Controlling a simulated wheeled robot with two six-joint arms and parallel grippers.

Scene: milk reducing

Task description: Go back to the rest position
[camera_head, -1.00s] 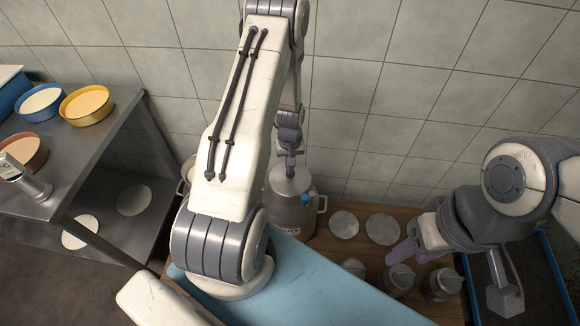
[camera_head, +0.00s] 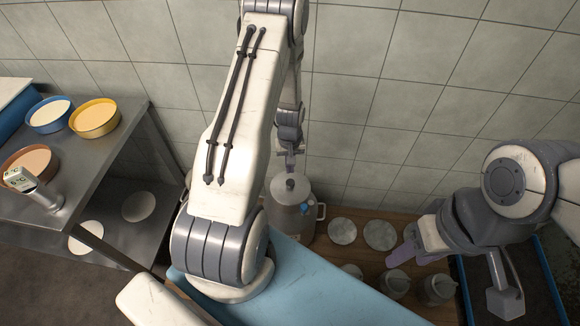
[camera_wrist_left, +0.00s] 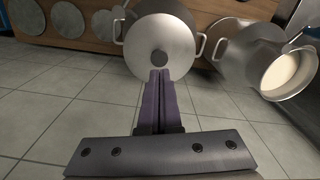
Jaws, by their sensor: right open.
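My left gripper (camera_head: 290,152) hangs from the central arm, above a grey metal can (camera_head: 292,215) with a lid knob (camera_head: 290,183). In the left wrist view the purple fingers (camera_wrist_left: 159,74) of my left gripper lie together, shut, with nothing visible between them. A lidded pot (camera_wrist_left: 160,35) with a dark knob (camera_wrist_left: 159,58) is just beyond the fingertips; in the head view a gap separates gripper and knob. My right gripper (camera_head: 405,252), with purple fingers, is open at the right, above lidded grey jugs (camera_head: 438,288). Its fingertips are partly hidden.
A steel table (camera_head: 110,140) at left holds a yellow bowl (camera_head: 94,118), a blue bowl (camera_head: 49,114) and a brown bowl (camera_head: 28,165). Round discs (camera_head: 380,235) lie on a wooden surface. An open pot with pale contents (camera_wrist_left: 285,75) stands at right in the wrist view. A tiled wall stands behind.

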